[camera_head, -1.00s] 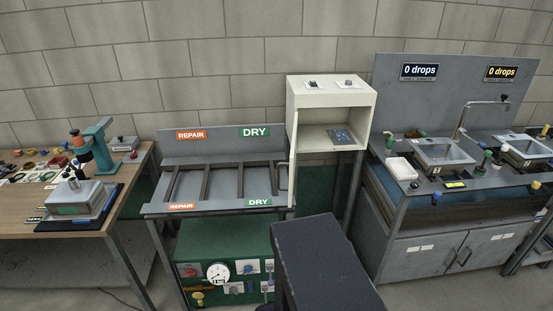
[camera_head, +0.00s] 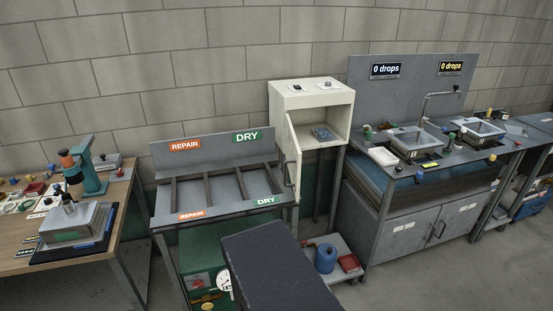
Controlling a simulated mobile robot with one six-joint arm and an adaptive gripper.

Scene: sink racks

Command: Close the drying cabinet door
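The drying cabinet (camera_head: 312,100) is a cream box on a stand, right of the grey rack. Its front is open, and a small blue-grey item (camera_head: 323,133) lies inside on its floor. The cabinet door (camera_head: 292,160) is swung open at the left side, seen nearly edge-on, with a dark handle on it. The door stands close to the right end of the rack. My gripper is not in view. A dark block at the bottom centre is in front of the rack and hides part of the floor and the green unit.
The grey rack (camera_head: 215,217) carries REPAIR and DRY signs. A green unit with a dial (camera_head: 205,282) is below it. A sink bench (camera_head: 440,165) stands at right, a wooden workbench (camera_head: 115,200) at left. A low shelf with a blue container (camera_head: 325,258) is under the cabinet. Floor at lower right is clear.

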